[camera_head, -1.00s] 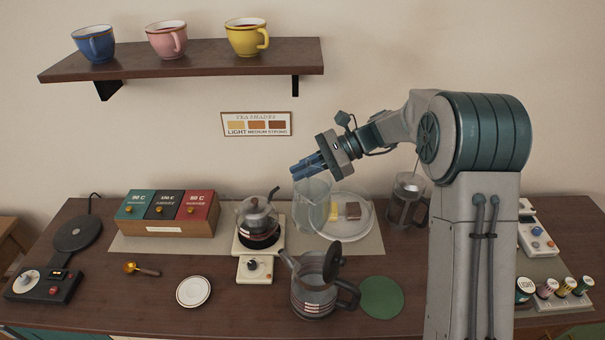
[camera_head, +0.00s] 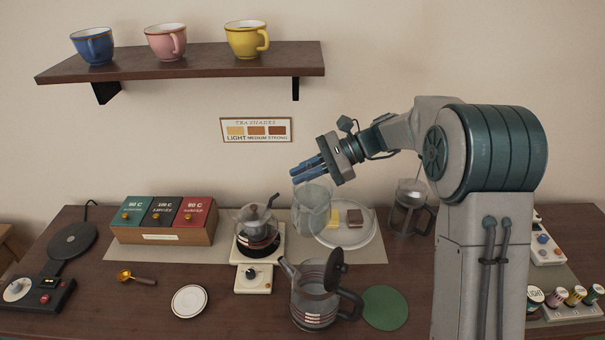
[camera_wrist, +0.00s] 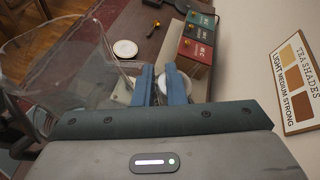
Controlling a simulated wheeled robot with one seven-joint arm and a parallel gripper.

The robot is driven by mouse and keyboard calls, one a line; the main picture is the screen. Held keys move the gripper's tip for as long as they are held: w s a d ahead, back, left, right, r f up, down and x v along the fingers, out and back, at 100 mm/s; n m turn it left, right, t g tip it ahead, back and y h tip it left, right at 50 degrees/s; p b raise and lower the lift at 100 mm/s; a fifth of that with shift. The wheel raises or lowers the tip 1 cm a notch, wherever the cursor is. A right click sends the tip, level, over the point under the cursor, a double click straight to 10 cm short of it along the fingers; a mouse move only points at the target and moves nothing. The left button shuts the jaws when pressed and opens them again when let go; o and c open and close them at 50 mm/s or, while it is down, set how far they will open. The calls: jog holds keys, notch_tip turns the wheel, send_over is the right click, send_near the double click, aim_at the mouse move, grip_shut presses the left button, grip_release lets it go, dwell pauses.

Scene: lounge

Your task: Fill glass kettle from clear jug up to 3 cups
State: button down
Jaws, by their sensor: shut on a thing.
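In the wrist view the jug (camera_wrist: 70,65) is large at left, beside my blue fingers (camera_wrist: 160,87). I cannot make out a water level in it. The glass kettle (camera_head: 316,292) stands at the front of the counter, lid (camera_head: 335,268) raised, spout pointing left, dark handle right. Reddish bands mark its lower side. It is in front of the jug and apart from it.
A small kettle (camera_head: 255,220) sits on a white burner (camera_head: 253,279). A plate (camera_head: 362,238) with yellow and brown blocks and a press pot (camera_head: 408,208) are to the right. A green round mat (camera_head: 385,307) lies beside the glass kettle. Tea boxes (camera_head: 164,218) stand left.

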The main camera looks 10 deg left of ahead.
jog(key=shift+f+n+t+b, duration=0.35)
jog(key=shift+f+b, duration=0.85)
jog(key=shift+b, duration=0.85)
jog(key=shift+r+n+t+b, duration=0.25)
jog(key=shift+r+n+b, duration=0.25)
jog(key=shift+b, duration=0.85)
jog(key=shift+f+b, duration=0.35)
jog(key=shift+b, duration=0.15)
jog(key=shift+y, duration=0.3)
notch_tip(320, 180, down, 5)
jog(key=b, duration=0.4)
jog(key=shift+d, duration=0.15)
jog(key=shift+r+n, duration=0.15)
jog(key=shift+n, duration=0.1)
dwell(1.9)
jog(key=shift+s+r+t, duration=0.1)
jog(key=shift+r+t, duration=0.05)
jog(key=shift+t, duration=0.15)
dwell(0.5)
